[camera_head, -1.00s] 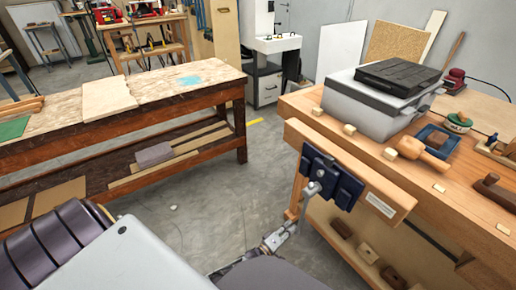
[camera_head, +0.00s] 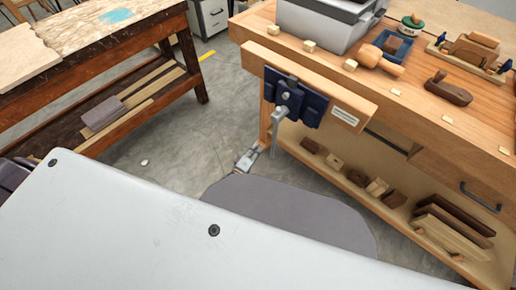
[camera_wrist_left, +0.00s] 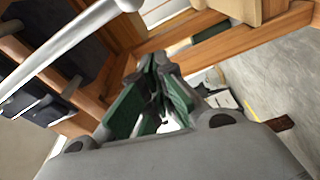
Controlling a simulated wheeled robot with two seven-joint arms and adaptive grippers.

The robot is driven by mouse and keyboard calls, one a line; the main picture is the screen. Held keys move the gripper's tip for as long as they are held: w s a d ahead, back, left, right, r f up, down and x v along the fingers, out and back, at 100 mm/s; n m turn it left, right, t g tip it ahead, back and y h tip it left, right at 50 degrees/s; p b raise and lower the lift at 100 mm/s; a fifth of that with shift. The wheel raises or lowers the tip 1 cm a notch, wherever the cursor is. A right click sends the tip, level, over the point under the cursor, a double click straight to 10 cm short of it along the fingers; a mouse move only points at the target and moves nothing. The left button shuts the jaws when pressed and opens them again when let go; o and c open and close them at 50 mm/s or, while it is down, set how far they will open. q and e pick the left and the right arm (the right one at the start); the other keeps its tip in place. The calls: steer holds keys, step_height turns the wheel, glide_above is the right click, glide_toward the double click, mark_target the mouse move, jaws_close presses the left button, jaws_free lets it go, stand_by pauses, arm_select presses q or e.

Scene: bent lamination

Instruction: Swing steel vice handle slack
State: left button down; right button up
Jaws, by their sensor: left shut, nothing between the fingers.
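The blue vice (camera_head: 296,97) is fixed to the front of the wooden workbench. Its steel handle (camera_head: 275,138) hangs down from the screw, steeply slanted. In the left wrist view, a pale steel bar, seemingly the handle (camera_wrist_left: 60,50), crosses the upper left, outside the fingers. Part of the dark blue vice (camera_wrist_left: 35,105) shows at the left. My left gripper (camera_head: 255,150) is just left of the handle's lower part; I cannot tell whether they touch. Its green-padded fingers (camera_wrist_left: 157,65) are shut and empty in the left wrist view. My right gripper is not in view.
The workbench top (camera_head: 400,110) holds a grey case (camera_head: 325,22), a mallet (camera_head: 375,60) and planes (camera_head: 448,90). Wood blocks lie on its lower shelf (camera_head: 345,178).

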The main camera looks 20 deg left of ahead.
arm_select(q)
steer(key=p+v, duration=0.1)
steer(key=v, duration=0.8)
steer(key=shift+s+p, duration=0.2)
steer(key=shift+p, duration=0.1)
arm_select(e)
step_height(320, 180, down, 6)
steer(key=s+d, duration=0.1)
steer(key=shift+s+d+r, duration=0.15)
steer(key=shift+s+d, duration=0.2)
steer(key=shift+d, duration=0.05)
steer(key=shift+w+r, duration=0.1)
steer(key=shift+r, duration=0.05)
